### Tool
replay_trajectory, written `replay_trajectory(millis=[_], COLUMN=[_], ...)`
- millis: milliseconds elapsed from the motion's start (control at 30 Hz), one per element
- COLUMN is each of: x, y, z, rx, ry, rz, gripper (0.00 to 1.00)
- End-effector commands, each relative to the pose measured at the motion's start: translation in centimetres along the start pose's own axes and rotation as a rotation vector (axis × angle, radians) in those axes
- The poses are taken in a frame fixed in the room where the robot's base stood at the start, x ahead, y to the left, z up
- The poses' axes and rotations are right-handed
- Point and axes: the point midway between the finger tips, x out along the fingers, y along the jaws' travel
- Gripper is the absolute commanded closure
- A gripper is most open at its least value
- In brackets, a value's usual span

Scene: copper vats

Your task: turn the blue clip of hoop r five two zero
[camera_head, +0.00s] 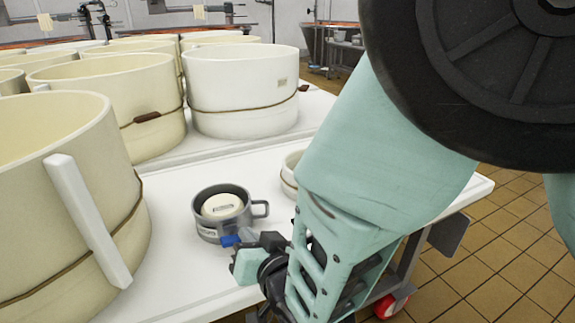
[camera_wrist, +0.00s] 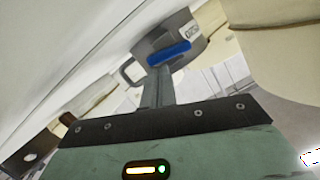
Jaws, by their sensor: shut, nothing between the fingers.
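A grey metal hoop (camera_head: 207,222) with a side handle stands on the white table, with a pale round piece (camera_head: 222,205) inside it. Its blue clip (camera_head: 230,240) is low on the side facing my gripper. In the wrist view the grey hoop (camera_wrist: 160,40) shows the blue clip (camera_wrist: 169,53) as a slanted bar, with a small label whose text I cannot read. My gripper (camera_head: 241,238) is shut and empty. In the wrist view its fingertips (camera_wrist: 159,72) end right at the clip; I cannot tell whether they touch it.
Large cream hoops (camera_head: 60,180) crowd the white table (camera_head: 180,285) at left and behind. A low cream ring (camera_head: 290,178) is partly hidden by my arm, right of the grey hoop. The table's right edge lies beyond my arm, above a tiled floor (camera_head: 500,250).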

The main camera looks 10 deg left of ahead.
Motion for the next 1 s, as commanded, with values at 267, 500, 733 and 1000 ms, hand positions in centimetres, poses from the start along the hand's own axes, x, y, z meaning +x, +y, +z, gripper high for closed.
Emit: replay_trajectory(millis=[267,500,733,1000], x=[0.05,0.07,0.09,0.10], y=[0.29,0.40,0.50,0.58], z=[0.24,0.30,0.34,0.40], rx=[0.068,0.120,0.117,0.117], ry=[-0.001,0.000,0.000,0.000], rz=[-0.016,-0.030,-0.030,-0.030], gripper=[1.00,1.00,1.00,1.00])
